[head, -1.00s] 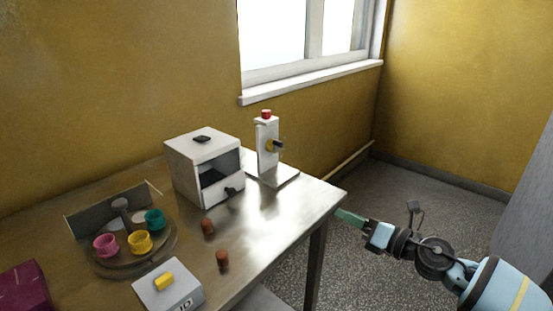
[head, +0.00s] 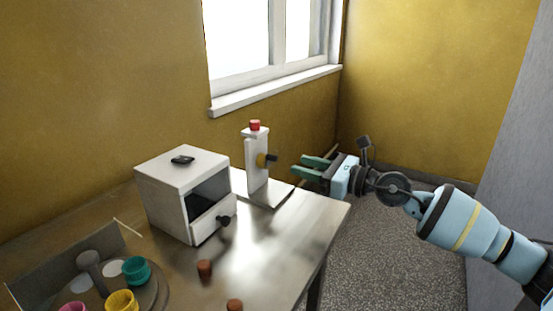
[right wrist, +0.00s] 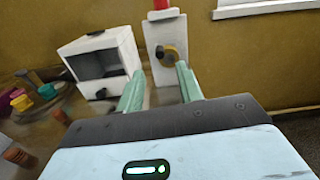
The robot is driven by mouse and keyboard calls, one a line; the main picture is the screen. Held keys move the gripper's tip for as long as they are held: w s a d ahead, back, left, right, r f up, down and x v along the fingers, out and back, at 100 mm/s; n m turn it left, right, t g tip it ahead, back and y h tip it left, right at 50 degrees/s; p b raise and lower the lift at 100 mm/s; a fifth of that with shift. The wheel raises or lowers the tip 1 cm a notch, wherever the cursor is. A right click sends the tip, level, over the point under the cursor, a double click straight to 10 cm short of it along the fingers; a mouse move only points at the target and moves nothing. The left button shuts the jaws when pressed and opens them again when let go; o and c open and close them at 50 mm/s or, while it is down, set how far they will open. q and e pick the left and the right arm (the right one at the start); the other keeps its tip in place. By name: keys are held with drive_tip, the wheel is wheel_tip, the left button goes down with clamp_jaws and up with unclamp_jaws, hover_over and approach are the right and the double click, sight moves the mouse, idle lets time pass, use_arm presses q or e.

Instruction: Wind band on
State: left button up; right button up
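A white upright post (head: 257,178) with a red cap (head: 255,125) stands on a flat base at the table's far right corner. A brass-coloured disc (head: 262,160) with a black crank handle (head: 271,158) sits on its side. My right gripper (head: 297,163) is open and empty, to the right of the handle and apart from it. In the right wrist view, the post (right wrist: 164,70) and the disc (right wrist: 173,52) show beyond and between the two green fingers (right wrist: 159,82). No band can be made out clearly. My left gripper is not in view.
A white box (head: 165,205) with a dark opening and a black knob (head: 223,221) stands left of the post. Coloured cups, such as a teal one (head: 136,270), sit on a round tray at front left. Two brown pieces, one here (head: 204,268), lie on the metal table (head: 275,240).

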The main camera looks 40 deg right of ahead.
sight(277, 158)
drive_tip(key=shift+p+x, duration=0.45)
drive_tip(key=shift+x, duration=1)
drive_tip(key=x, duration=0.2)
drive_tip(key=shift+w+a+r+p, duration=0.1)
drive_tip(key=shift+w+r+p, duration=0.05)
drive_tip(key=shift+w+p, duration=0.2)
drive_tip(key=shift+w+a, duration=0.25)
drive_tip(key=shift+w, duration=0.4)
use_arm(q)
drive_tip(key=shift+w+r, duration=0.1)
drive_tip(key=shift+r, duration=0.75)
use_arm(e)
drive_tip(key=shift+w+a, duration=0.15)
drive_tip(key=shift+w, duration=0.2)
clamp_jaws()
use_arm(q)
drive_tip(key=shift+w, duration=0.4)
